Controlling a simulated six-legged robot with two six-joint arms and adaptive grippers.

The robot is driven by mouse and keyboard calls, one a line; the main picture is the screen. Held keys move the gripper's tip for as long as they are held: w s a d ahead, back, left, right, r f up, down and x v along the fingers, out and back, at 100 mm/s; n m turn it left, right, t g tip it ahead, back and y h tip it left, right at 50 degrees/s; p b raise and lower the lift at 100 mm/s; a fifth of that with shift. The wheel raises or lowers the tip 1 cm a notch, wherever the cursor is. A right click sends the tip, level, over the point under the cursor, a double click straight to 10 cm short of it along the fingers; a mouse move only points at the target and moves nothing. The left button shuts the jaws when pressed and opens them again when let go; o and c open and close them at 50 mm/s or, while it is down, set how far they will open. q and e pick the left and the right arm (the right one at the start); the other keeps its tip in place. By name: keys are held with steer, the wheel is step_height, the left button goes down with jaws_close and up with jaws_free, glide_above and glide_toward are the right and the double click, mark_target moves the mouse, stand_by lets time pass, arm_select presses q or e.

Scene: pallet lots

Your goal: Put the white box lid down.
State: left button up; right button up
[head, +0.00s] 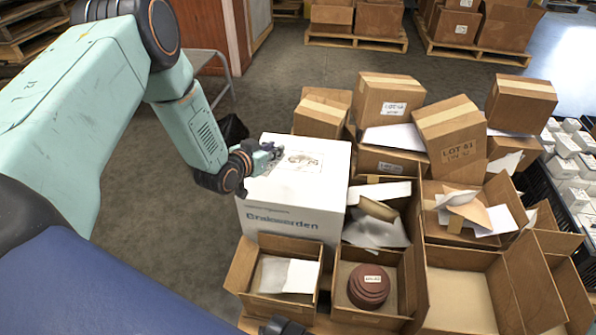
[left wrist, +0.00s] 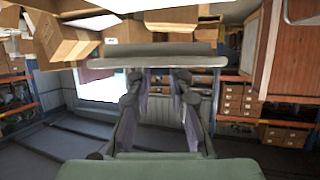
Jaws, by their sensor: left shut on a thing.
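A white box with printed lettering (head: 290,222) stands among the cartons in the middle of the head view. Its white top, the lid (head: 317,190), carries a printed patch. My left gripper (head: 275,151) is at the left edge of this top, shut on the lid. In the left wrist view the fingers (left wrist: 158,88) reach to a thin, pale slab seen edge-on (left wrist: 155,60), which looks like the lid. I cannot tell whether the lid touches the box beneath it.
Open cartons stand in front and to the right, one holding brown round discs (head: 368,285). Closed cartons (head: 388,100) are stacked behind. A dark crate of white packs (head: 570,165) is at the far right. Grey floor (head: 185,255) is free at the left.

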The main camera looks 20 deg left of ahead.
mark_target(278, 172)
arm_select(q)
steer(key=w+a+f+n+y+b, duration=0.1)
steer(key=w+a+n+y+b, duration=0.1)
steer(key=w+n+y, duration=0.3)
steer(key=shift+m+h, duration=0.5)
steer(key=shift+m, duration=0.3)
steer(key=f+b, duration=0.1)
steer(key=f, duration=0.2)
steer(key=f+b, duration=0.2)
steer(key=f, duration=0.2)
steer(key=w+f+b, duration=0.1)
steer(key=f+b, duration=0.1)
steer(key=f, duration=0.1)
steer(key=shift+a+f, duration=0.15)
steer(key=shift+a, duration=0.05)
steer(key=o, duration=0.9)
